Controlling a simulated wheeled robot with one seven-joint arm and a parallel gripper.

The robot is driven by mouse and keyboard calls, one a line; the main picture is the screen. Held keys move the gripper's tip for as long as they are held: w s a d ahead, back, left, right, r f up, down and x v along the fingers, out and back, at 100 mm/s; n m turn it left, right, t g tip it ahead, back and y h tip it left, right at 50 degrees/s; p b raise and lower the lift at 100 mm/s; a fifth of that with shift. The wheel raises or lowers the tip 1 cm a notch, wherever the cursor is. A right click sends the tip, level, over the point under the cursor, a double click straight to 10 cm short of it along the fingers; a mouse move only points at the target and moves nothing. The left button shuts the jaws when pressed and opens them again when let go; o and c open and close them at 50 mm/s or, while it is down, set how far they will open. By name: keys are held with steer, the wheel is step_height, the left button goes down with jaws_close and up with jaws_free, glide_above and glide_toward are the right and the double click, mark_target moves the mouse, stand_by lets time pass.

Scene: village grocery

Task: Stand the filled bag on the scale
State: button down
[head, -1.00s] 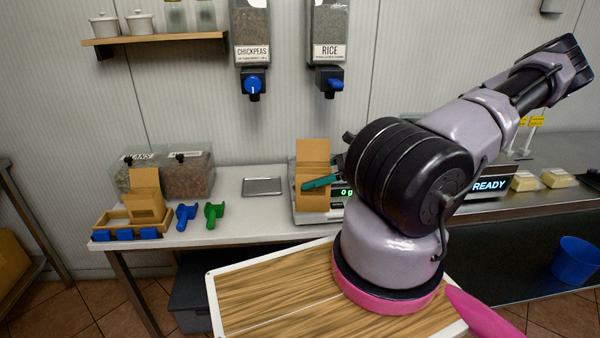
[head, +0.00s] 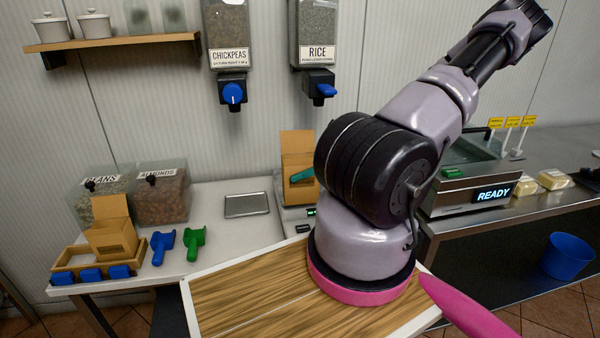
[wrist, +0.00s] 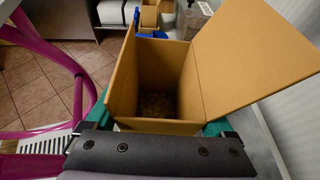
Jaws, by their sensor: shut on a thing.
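The filled bag is an upright, open-topped brown paper bag (head: 297,146) with its back flap raised. In the wrist view I look down into the bag (wrist: 157,127), and loose contents show dimly at its bottom. My gripper (head: 303,174) is shut on the bag, with teal fingers along its sides. The scale (head: 291,214) is at the back of the counter, directly below the bag in the head view. My arm hides much of the scale and its display. I cannot tell whether the bag's base touches the scale.
A second brown bag (head: 112,240) stands in a wooden tray (head: 68,262) at left. Blue (head: 162,246) and green (head: 195,243) scoops and a metal tray (head: 247,205) lie on the counter. Chickpea (head: 230,92) and rice (head: 318,85) dispensers hang above. A machine reading READY (head: 470,190) stands at right.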

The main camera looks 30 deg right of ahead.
steer(key=w+d+f, duration=0.2)
steer(key=w, duration=0.7)
steer(key=shift+d+f, duration=0.3)
steer(key=shift+w+f, duration=0.1)
steer(key=shift+f, duration=0.25)
stand_by(0.4)
jaws_free()
steer(key=shift+d, duration=0.15)
steer(key=v, duration=1)
steer(key=shift+d+r, duration=0.2)
steer(key=shift+d, duration=0.05)
steer(key=shift+s, duration=0.25)
